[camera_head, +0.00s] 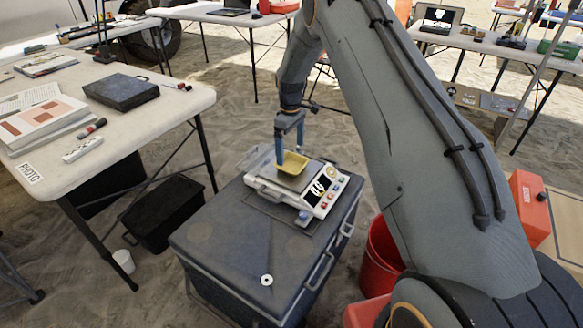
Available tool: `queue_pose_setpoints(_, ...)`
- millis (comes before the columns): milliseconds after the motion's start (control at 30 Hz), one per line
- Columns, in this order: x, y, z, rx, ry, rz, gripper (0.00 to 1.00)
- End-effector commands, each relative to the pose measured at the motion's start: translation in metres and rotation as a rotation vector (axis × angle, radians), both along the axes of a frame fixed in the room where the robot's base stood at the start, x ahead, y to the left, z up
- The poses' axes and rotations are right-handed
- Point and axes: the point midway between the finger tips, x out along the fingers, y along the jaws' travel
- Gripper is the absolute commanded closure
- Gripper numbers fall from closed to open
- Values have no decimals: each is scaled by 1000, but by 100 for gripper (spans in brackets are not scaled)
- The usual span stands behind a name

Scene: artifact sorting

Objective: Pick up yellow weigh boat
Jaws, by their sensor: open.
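The yellow weigh boat (293,166) is a small shallow dish on the pan of a white digital scale (322,208). The scale stands on the lid of a dark grey case (215,235). My gripper (290,156) points down at the weigh boat with its two blue fingers apart. One finger is at the boat's left side and the other is by its far right side. I cannot tell whether either finger touches the boat. My gripper holds nothing that I can see.
A small white ring-shaped item (267,280) lies on the front of the case lid. A table (165,110) with papers and a dark box (121,92) stands at the left. A red bucket (378,255) stands right of the case, partly behind my arm.

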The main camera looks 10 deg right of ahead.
Motion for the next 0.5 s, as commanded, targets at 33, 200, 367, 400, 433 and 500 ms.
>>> queue_pose_setpoints(33, 0, 0, -3, 0, 0, -1, 4)
queue_pose_setpoints(200, -3, -2, -22, 0, 3, -1, 4)
queue_pose_setpoints(367, -3, -3, -45, 0, 1, -1, 4)
queue_pose_setpoints(400, -3, -3, -48, 0, 0, -1, 4)
queue_pose_setpoints(433, -3, -3, -50, 0, 0, -1, 4)
queue_pose_setpoints(500, -2, -3, -52, 1, -1, -1, 4)
